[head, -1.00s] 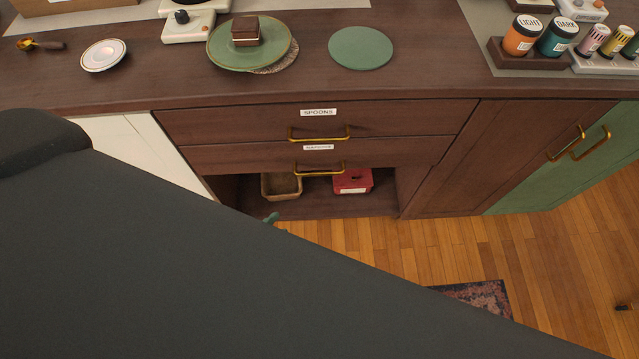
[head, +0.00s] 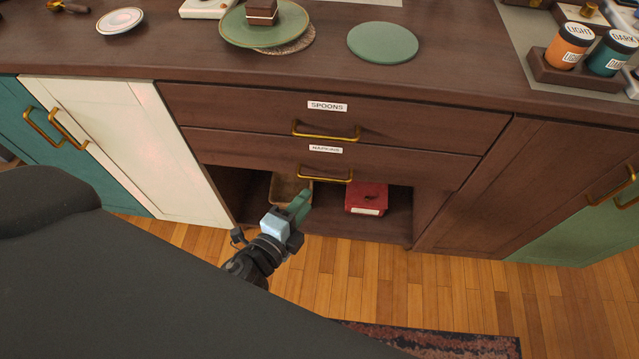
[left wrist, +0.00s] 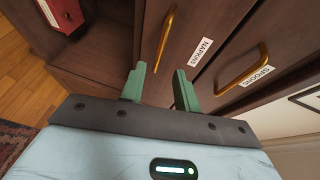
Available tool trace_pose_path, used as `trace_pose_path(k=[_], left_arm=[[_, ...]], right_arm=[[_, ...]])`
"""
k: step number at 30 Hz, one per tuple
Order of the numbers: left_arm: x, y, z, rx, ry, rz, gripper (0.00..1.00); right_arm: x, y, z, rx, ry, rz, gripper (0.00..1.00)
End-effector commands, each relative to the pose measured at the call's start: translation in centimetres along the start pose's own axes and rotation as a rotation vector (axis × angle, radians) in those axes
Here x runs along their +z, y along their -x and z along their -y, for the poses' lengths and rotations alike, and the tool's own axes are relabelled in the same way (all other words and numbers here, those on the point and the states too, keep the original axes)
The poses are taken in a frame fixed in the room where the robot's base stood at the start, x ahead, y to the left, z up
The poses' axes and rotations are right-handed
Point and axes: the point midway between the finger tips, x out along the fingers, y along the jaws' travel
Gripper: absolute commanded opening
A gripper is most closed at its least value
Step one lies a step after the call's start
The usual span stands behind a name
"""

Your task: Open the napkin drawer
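The napkin drawer (head: 400,163) is the lower of two dark wood drawers, labelled NAPKINS, and its front looks flush with the cabinet. Its brass bar handle (head: 325,177) shows in the head view, and the handle also shows in the left wrist view (left wrist: 165,38). My left gripper (head: 300,206) is just below and left of the handle in the head view. In the left wrist view its green fingers (left wrist: 159,80) are apart and empty, with the handle beyond the gap between them. Contact with the handle is not visible. My right gripper is out of view.
The spoons drawer (head: 420,122) with its own handle (head: 325,133) sits directly above. An open shelf below holds a tan basket (head: 283,190) and a red box (head: 366,197). A plate with cake (head: 236,30) stands on the counter. Wood floor (head: 370,275) lies in front.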

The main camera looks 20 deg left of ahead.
Motion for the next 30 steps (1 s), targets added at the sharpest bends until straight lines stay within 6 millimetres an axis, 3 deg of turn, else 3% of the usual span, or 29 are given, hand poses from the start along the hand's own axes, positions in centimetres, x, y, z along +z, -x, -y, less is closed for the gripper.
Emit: trace_pose_path(k=[18, 30], left_arm=[[0.0, -7.1, 0.0, 0.0, 0.002, 0.0, 0.32], [0.0, -7.6, 0.0, 0.001, 0.002, 0.0, 0.32]], right_arm=[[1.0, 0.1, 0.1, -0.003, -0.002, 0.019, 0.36], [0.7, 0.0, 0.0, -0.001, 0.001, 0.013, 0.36]])
